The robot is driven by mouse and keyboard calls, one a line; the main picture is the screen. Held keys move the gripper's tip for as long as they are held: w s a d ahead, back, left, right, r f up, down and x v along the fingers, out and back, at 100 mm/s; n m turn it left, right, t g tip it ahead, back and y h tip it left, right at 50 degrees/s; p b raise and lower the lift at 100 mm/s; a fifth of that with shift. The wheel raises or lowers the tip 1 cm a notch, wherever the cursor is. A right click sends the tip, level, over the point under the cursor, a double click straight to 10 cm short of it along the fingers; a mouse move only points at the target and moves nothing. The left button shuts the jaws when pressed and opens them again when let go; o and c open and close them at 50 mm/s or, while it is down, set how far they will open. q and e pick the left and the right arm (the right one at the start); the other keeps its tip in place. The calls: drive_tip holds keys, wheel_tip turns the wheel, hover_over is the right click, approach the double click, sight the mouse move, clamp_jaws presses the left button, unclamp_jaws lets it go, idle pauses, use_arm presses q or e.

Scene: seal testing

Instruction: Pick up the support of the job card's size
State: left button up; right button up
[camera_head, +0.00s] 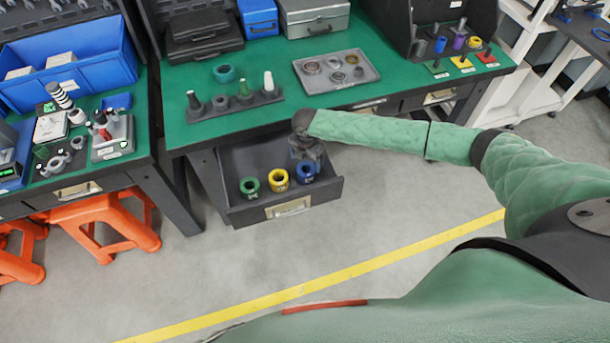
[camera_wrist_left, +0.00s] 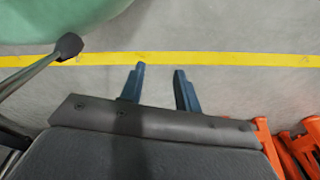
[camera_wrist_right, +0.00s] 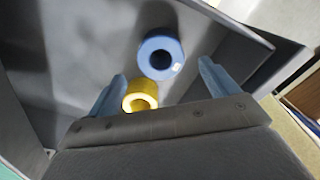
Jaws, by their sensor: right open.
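Three ring-shaped supports stand in the open drawer (camera_head: 236,210): a green one (camera_head: 246,192), a yellow one (camera_head: 273,186) and a blue one (camera_head: 300,178). My right gripper (camera_head: 305,158) is over the drawer's right part, near the blue support. In the right wrist view its fingers (camera_wrist_right: 162,86) are open and empty. The blue support (camera_wrist_right: 147,50) lies ahead of and between the fingertips, and the yellow one (camera_wrist_right: 149,87) lies by the left finger. My left gripper (camera_wrist_left: 159,69) is open and empty over the floor. I cannot make out a readable job card.
A left bench holds a blue bin (camera_head: 125,82). Orange stools (camera_head: 120,225) stand below. The front floor is clear.

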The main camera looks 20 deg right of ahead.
sight(306, 172)
wheel_tip(306, 172, down, 3)
drive_tip(key=shift+d+r+p, duration=0.15)
drive_tip(key=shift+r+p, duration=0.05)
drive_tip(key=shift+p, duration=0.45)
wheel_tip(306, 172, down, 4)
drive_tip(key=p, duration=0.3)
drive_tip(key=shift+f, duration=0.7)
use_arm(q)
drive_tip(key=s+a+f, duration=0.2)
drive_tip(key=s, duration=0.7)
drive_tip(key=shift+s+g, duration=0.25)
drive_tip(key=shift+g, duration=0.05)
use_arm(e)
drive_tip(key=shift+r, duration=0.1)
drive_tip(key=c, duration=1.4)
use_arm(q)
drive_tip(key=shift+f, duration=0.15)
